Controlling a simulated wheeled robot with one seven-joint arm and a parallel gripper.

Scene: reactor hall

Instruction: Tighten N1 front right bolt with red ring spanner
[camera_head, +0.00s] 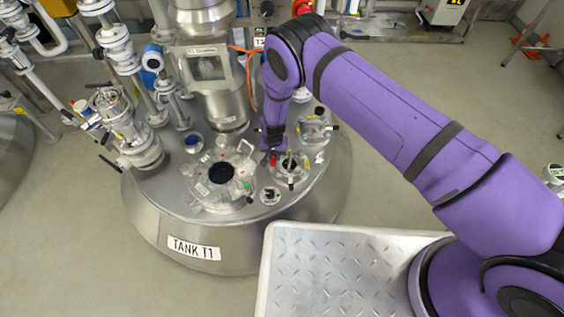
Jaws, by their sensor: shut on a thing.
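My purple arm reaches over the top of the tank (232,240), labelled TANK T1. My gripper (272,143) points down beside a small flanged nozzle (291,168) on the tank lid. The jaws are small and dark here. They are shut on the red ring spanner, of which only a small reddish bit (273,158) shows below them. I cannot tell whether its ring sits around a bolt. The labels on the nozzles are too small to read, so I cannot tell which is N1. Its front right bolt cannot be made out.
A large round manway (215,198) with clamps stands left of my gripper. Another flanged nozzle (314,130) stands to the right, and a steel column (222,90) rises behind. White piping and valves (138,145) crowd the left. A tread-plate platform (340,270) lies in front.

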